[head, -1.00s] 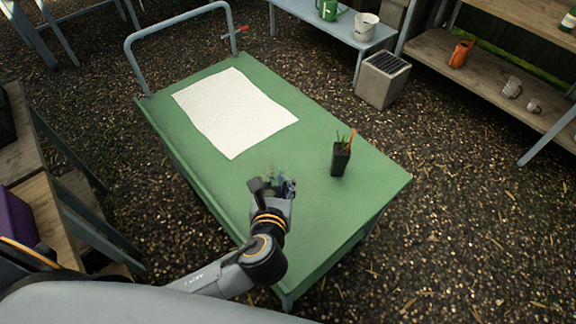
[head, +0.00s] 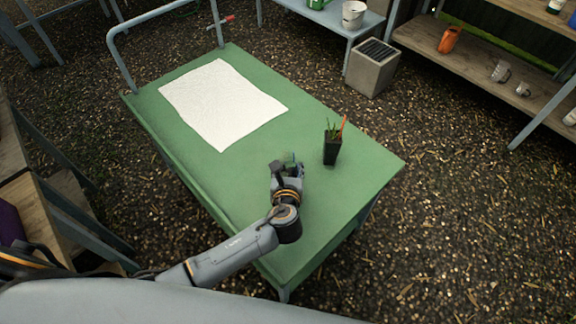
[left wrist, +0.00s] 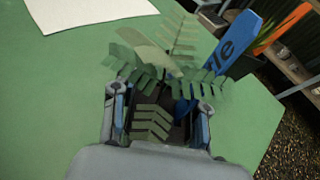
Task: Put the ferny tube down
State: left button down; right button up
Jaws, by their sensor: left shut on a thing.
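My left gripper (head: 289,168) is over the green trolley top (head: 345,195), shut on the ferny tube. In the left wrist view the gripper (left wrist: 160,112) holds the dark tube (left wrist: 180,118) between its fingers. Green fern fronds (left wrist: 160,55) spread above it, and a blue label (left wrist: 234,48) with dark letters sticks up beside them. In the head view the gripper mostly hides the tube; I cannot tell whether its base touches the trolley top. My right gripper is not in view.
Another black tube (head: 332,150) with narrow green leaves and an orange label stands upright just right of the gripper. A white sheet (head: 222,104) lies on the trolley's far left part. The trolley top's near end and right corner are clear.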

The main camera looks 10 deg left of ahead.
pick_arm(q)
jog(key=c, duration=0.7)
grip_release()
jog(key=shift+s+r, duration=0.1)
jog(key=shift+s, duration=0.05)
jog(key=v, duration=1.1)
jog(key=shift+s, duration=0.35)
jog(key=shift+d, duration=0.1)
